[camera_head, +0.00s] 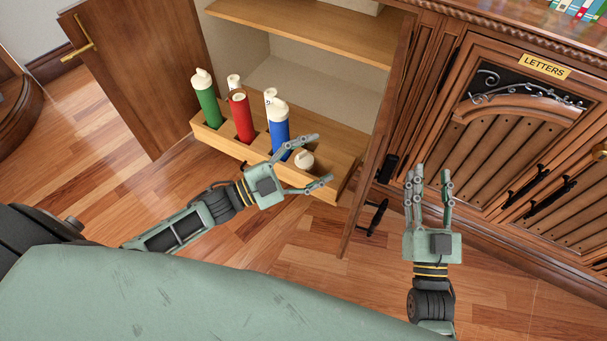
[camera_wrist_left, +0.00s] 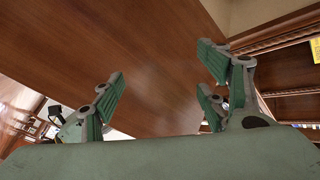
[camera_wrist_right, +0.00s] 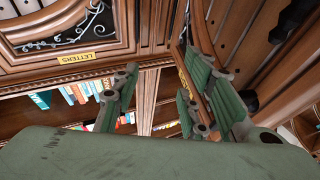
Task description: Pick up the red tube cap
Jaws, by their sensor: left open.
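The red tube (camera_head: 242,118) stands in a wooden rack (camera_head: 216,142) in the open cabinet; its top looks uncapped, with a dark opening. A white cap-like piece (camera_head: 304,160) sits at the rack's right end; its match to the red tube cannot be told. My left gripper (camera_head: 320,160) is open, its fingers spread either side of that white piece in the head view; contact cannot be told. The left wrist view shows its fingers (camera_wrist_left: 160,95) apart with no cap visible. My right gripper (camera_head: 431,172) is open and empty before the right cabinet, fingers also apart in its wrist view (camera_wrist_right: 160,90).
A green tube (camera_head: 207,107) with a white top and a blue tube (camera_head: 278,132) stand in the rack. The open door (camera_head: 130,70) is left, another door edge (camera_head: 378,140) right. The letters cabinet (camera_head: 520,130) stands right.

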